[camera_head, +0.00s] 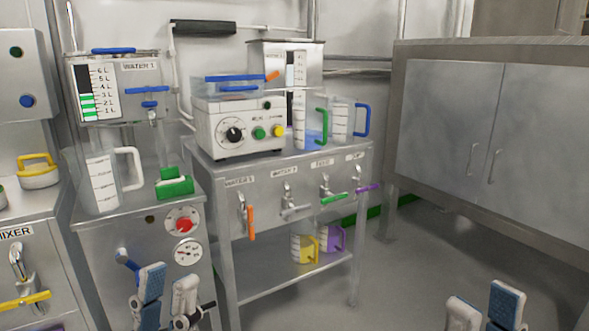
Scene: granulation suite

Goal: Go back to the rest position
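My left gripper (168,291) is low in the head view, in front of the steel cabinet with the red knob. Its two blue-padded fingers stand apart with nothing seen between them. My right gripper (485,309) is at the bottom right over the grey floor. Its fingers are also apart, with nothing seen between them, and its lower part is cut off by the frame edge.
A steel bench (262,185) carries a control box (235,124) and two measuring jugs, blue-handled (340,118) and green-handled (301,118). A white-handled jug (103,182) stands on the left cabinet. A grey cupboard (450,125) is at right. Floor (400,270) before it is clear.

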